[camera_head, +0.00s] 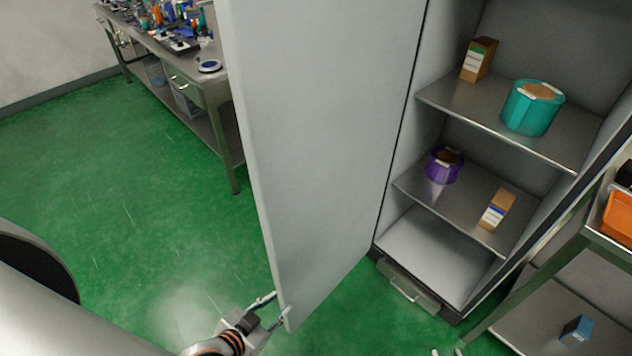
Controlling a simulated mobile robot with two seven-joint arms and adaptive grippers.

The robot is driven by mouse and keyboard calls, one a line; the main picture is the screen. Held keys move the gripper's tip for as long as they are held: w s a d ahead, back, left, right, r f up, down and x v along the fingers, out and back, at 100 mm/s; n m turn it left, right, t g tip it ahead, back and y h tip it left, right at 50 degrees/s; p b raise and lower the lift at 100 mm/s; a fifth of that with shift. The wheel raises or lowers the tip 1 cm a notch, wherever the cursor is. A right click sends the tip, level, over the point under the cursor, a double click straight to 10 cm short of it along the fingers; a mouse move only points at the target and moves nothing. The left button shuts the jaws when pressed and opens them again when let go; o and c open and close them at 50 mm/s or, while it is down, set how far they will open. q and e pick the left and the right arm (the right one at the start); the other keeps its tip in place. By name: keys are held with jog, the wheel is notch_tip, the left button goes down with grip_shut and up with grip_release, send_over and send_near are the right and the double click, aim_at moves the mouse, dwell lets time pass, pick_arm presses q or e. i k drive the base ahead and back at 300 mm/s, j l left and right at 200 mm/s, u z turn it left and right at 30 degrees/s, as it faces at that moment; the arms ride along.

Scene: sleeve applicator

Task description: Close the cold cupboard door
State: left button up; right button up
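The cold cupboard door (325,130) is a tall pale grey panel. It stands wide open, swung out from the cupboard (435,250) on the right. My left gripper (277,305) is at the lower part of the door's free edge. Its two fingers are spread apart, one at the edge and one over the near face. I cannot tell whether they touch the door. Two small pale tips at the bottom edge look like my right gripper (446,352); the rest of it is out of frame.
The cupboard shelves hold a teal roll (532,108), a purple roll (444,165) and small cartons (478,60). A rack (530,312) with an orange bin (620,215) stands close on the right. A cluttered steel bench (215,88) is behind the door. Green floor is clear at left.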

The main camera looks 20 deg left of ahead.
aim_at(319, 88)
jog(key=j+z, duration=0.15)
jog(key=j, duration=0.35)
jog(key=k+j+z, duration=0.15)
jog(key=j, duration=0.35)
jog(key=j+z, duration=0.3)
jog(key=j, duration=0.15)
jog(key=j+z, duration=0.3)
jog(key=j, duration=0.2)
jog(key=j+z, duration=0.25)
jog(key=j, duration=0.2)
jog(key=j+z, duration=0.25)
jog(key=j, duration=0.55)
jog(key=i+j, duration=0.1)
jog(key=j, duration=0.2)
jog(key=k+j+z, duration=0.2)
jog(key=k+j, duration=0.65)
jog(key=k, duration=0.1)
